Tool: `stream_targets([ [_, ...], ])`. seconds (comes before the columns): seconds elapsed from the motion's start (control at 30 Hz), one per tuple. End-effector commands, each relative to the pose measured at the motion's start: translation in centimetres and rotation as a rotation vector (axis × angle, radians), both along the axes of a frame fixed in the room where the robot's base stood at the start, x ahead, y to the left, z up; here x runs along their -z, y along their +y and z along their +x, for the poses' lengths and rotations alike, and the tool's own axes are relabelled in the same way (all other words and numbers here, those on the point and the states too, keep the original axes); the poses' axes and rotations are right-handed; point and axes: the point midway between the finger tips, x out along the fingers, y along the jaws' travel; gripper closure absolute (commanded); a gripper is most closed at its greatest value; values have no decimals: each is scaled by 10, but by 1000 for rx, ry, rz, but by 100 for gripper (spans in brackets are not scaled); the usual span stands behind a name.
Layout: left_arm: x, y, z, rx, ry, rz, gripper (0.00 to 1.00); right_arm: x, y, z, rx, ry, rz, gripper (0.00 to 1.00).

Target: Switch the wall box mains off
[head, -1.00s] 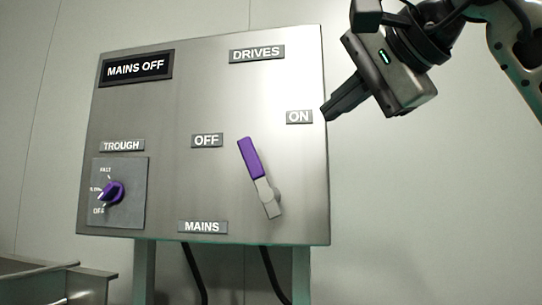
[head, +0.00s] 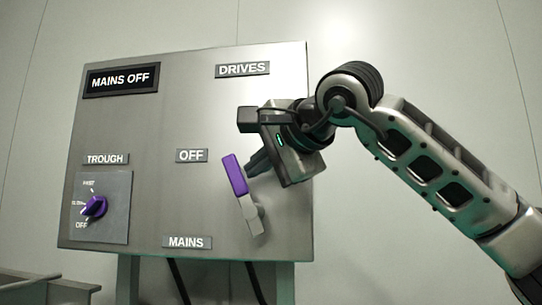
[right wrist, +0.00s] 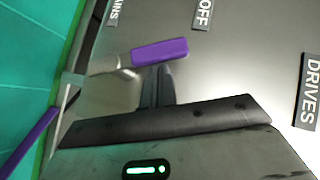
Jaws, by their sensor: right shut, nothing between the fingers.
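The wall box (head: 130,130) is a grey steel panel. Its mains lever has a purple grip (head: 234,174) on a grey arm (head: 252,215). The lever leans up and left, toward the OFF label (head: 191,155). The display (head: 121,80) reads MAINS OFF. My right gripper (head: 254,168) is shut and empty, with its fingertips just right of the purple grip. In the right wrist view the fingers (right wrist: 157,75) lie right beside the purple grip (right wrist: 160,52); I cannot tell whether they touch. The ON label is hidden behind the gripper. My left gripper is not in view.
A trough knob (head: 94,206) with a purple handle is at the lower left of the panel. The DRIVES label (head: 242,69) is above my gripper. Black cables (head: 178,280) hang below. A metal trough edge (head: 50,285) is at the lower left.

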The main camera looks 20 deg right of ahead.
Motion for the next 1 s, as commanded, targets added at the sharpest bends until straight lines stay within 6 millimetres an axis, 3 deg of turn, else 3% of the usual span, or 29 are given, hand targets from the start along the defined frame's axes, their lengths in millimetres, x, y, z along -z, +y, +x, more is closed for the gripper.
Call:
stream_targets([
  [0.33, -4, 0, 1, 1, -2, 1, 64, -2, 4, 1, -1, 0, -2, 100],
  [0.47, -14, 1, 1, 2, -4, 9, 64, -5, 20, 7, -4, -1, -2, 100],
  [0.6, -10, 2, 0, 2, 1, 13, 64, 1, 35, 14, -2, -1, -1, 100],
  [1.0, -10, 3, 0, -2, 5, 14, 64, -2, 33, 14, -1, -1, 1, 100],
])
